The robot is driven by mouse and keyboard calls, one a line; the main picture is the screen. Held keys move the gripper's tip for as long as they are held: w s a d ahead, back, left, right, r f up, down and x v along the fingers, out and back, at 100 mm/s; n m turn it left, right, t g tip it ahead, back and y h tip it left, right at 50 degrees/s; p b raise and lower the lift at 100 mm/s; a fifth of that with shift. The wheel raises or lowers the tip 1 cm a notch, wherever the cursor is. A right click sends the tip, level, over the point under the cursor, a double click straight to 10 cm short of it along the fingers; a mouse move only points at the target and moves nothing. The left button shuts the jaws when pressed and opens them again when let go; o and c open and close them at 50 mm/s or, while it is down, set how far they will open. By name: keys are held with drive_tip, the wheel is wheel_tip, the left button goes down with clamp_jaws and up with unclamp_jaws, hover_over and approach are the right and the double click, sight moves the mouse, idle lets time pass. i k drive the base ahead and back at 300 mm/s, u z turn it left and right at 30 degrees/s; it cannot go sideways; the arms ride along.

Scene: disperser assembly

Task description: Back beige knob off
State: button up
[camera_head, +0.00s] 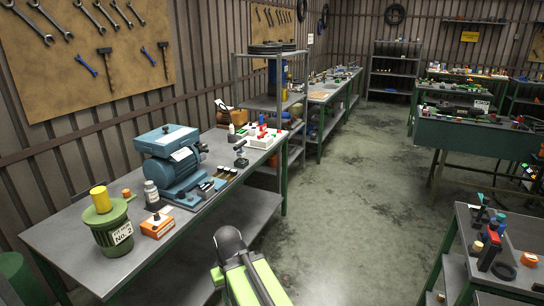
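A small beige knob-like piece (477,246) shows on the low table at the lower right, close to dark upright parts. It is too small to tell whether it is threaded onto anything. My green and dark grey arm rises at the bottom centre, between the left bench and this low table. My gripper's fingers do not show, so I cannot see whether it holds anything.
The left bench (67,232) carries a green pot (110,232) with a yellow cylinder, an orange box (157,226) and a blue machine (178,165). The low table (455,275) also bears an orange piece (529,259). Clear floor (350,215) lies between.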

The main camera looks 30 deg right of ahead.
sight(478, 246)
drive_tip(key=i, duration=1.7)
drive_tip(key=z, duration=1.15)
drive_tip(key=i, duration=1.2)
drive_tip(key=z, duration=0.7)
